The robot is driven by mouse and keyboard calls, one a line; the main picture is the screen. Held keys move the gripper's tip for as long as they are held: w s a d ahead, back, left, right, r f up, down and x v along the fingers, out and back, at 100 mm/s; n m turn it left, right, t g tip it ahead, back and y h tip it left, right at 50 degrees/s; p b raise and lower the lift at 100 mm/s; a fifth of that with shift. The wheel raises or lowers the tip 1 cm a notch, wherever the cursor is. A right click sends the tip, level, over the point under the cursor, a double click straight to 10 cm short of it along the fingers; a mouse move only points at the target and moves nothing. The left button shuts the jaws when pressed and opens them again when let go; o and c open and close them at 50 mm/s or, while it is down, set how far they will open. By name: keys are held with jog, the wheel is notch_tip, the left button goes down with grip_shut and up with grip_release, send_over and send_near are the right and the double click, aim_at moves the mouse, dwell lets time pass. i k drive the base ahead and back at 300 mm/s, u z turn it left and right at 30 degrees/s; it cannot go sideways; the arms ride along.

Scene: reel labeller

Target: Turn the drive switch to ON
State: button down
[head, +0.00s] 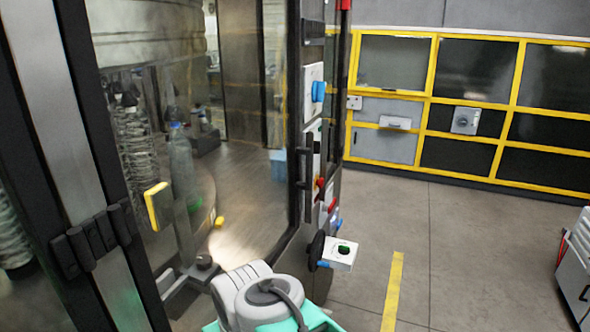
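Several controls sit on the narrow edge of the machine beside the glass door, and I cannot tell for sure which is the drive switch. A blue knob (318,91) is on a white plate (309,97) near the top. A red handle (320,184) is lower, with smaller red and blue parts below it. A white box (341,257) with a green button (343,249) sticks out near the bottom, beside a black disc (316,250). No ON or OFF lettering is readable. My gripper is not in view; only grey-white and teal parts, apparently of my arm, show at the bottom.
The glass door (240,150) has a dark frame and a black vertical handle (301,168). Yellow-framed cabinets (432,70) line the back wall. A grey-white cabinet (577,270) stands at the right edge. The floor (450,240) between, with a yellow stripe (392,290), is clear.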

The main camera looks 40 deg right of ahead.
aim_at(316, 150)
jog(key=k, duration=0.5)
jog(key=u, duration=3.35)
jog(key=k, duration=2.3)
jog(key=z, duration=1.7)
